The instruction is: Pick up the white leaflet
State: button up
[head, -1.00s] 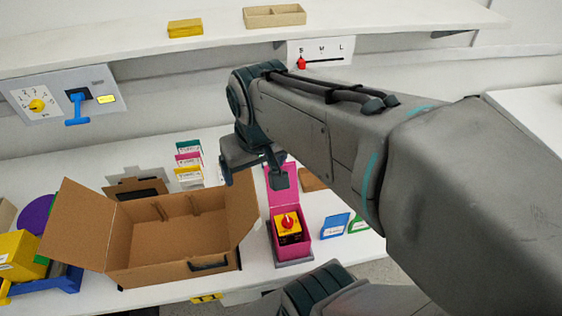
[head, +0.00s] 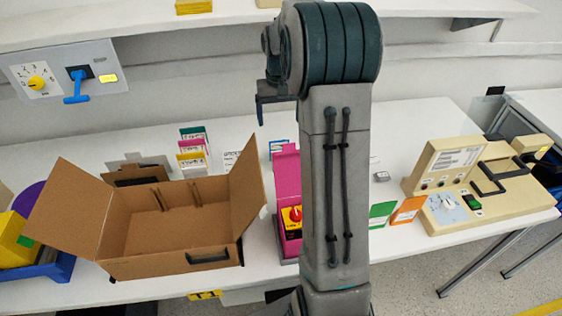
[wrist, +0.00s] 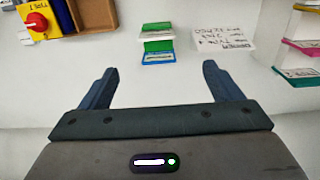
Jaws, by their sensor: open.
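The white leaflet (wrist: 225,32) has dark printed lines and lies at the upper right in the wrist view, ahead of the right finger. In the head view the leaflet (head: 231,158) shows small behind the cardboard box's right flap, partly hidden. My gripper (wrist: 158,70) is open and empty, with its fingers apart over bare white surface. In the head view only a dark finger (head: 260,108) shows clearly, above the bench.
Green and blue cards (wrist: 157,42) stand ahead of the gap between my fingers. Coloured cards (head: 192,150) are left of the leaflet. The open cardboard box (head: 170,262) and magenta box (head: 287,175) stand nearer. A beige machine (head: 440,165) is at right.

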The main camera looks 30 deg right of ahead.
notch_tip(320, 180, down, 8)
jog(key=shift+f, duration=0.1)
jog(key=f, duration=0.1)
jog(key=f+p, duration=0.1)
jog(key=f, duration=0.3)
jog(key=shift+s+d+f+p, duration=0.2)
jog(key=shift+d+f+p, duration=0.05)
jog(key=shift+p, duration=0.1)
jog(key=c, duration=1)
jog(key=shift+r, duration=0.1)
jog(key=shift+c, duration=0.2)
